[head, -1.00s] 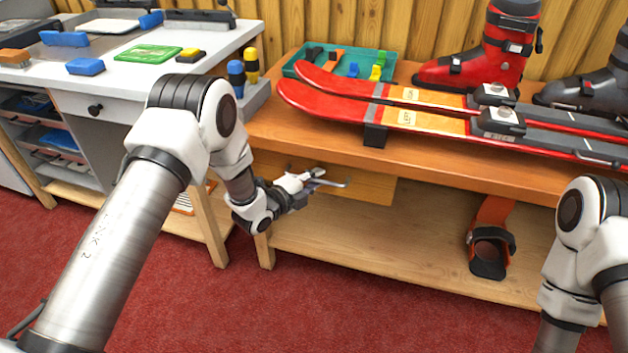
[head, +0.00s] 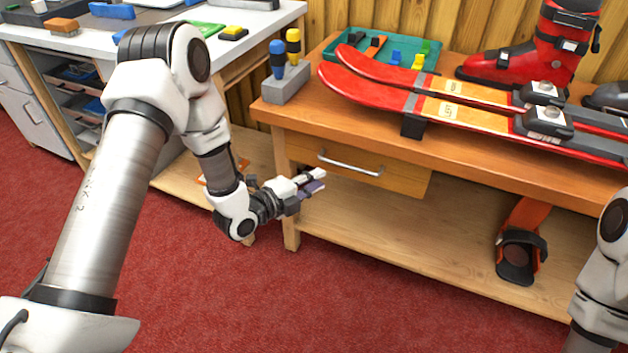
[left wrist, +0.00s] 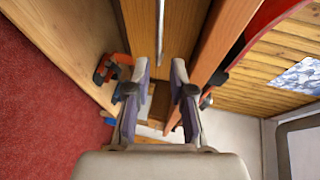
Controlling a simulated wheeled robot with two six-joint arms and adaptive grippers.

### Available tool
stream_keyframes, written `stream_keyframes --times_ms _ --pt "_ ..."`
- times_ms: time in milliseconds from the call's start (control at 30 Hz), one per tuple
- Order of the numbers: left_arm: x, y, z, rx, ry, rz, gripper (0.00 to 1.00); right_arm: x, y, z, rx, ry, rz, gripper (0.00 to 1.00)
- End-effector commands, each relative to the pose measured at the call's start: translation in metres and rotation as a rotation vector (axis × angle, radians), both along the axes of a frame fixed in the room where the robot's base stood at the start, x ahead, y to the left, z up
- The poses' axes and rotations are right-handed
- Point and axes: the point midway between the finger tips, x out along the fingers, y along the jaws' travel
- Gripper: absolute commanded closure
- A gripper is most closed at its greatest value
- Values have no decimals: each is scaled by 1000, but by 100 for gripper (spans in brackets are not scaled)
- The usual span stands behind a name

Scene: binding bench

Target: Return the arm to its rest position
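My left arm comes in from the left in the head view. Its gripper (head: 318,181) is beside the left front of the wooden bench, in front of the drawer (head: 390,178). The fingers are apart and empty, and the left wrist view shows a gap between the two fingertips (left wrist: 160,68). The drawer's metal handle (head: 350,165) is free of the fingers; it also shows ahead in the left wrist view (left wrist: 160,30). The drawer looks shut or nearly so. Part of my right arm is at the right edge; its gripper is out of view.
Skis (head: 450,100), a red boot (head: 540,55), a teal tray (head: 345,40) and a grey block (head: 287,85) with two screwdrivers are on the bench. A strapped orange item (head: 520,250) is on the lower shelf. A white workbench (head: 265,22) stands left. Red carpet (head: 330,310) is clear.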

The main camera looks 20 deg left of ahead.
Motion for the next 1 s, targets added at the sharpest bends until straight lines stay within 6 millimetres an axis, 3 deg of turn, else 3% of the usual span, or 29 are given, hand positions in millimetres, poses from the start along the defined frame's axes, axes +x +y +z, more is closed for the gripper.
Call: stream_keyframes --times_ms 433,567,667,767,800,900,1000 --pt "-1 0 -1 -1 1 -1 77 0 0 0 0 0 0 60" --pt "-15 -9 -28 10 55 -23 77 0 0 0 0 0 0 60" --pt "-52 -25 -78 29 205 -31 77 0 0 0 0 0 0 60" --pt "-114 -27 -141 -43 538 84 77 0 0 0 0 0 0 60" --pt "-142 -24 -163 -98 690 171 77 0 0 0 0 0 0 60" --pt "-212 -11 -200 -251 1026 464 77 0 0 0 0 0 0 60" --pt "-267 3 -213 -401 1241 799 77 0 0 0 0 0 0 60"
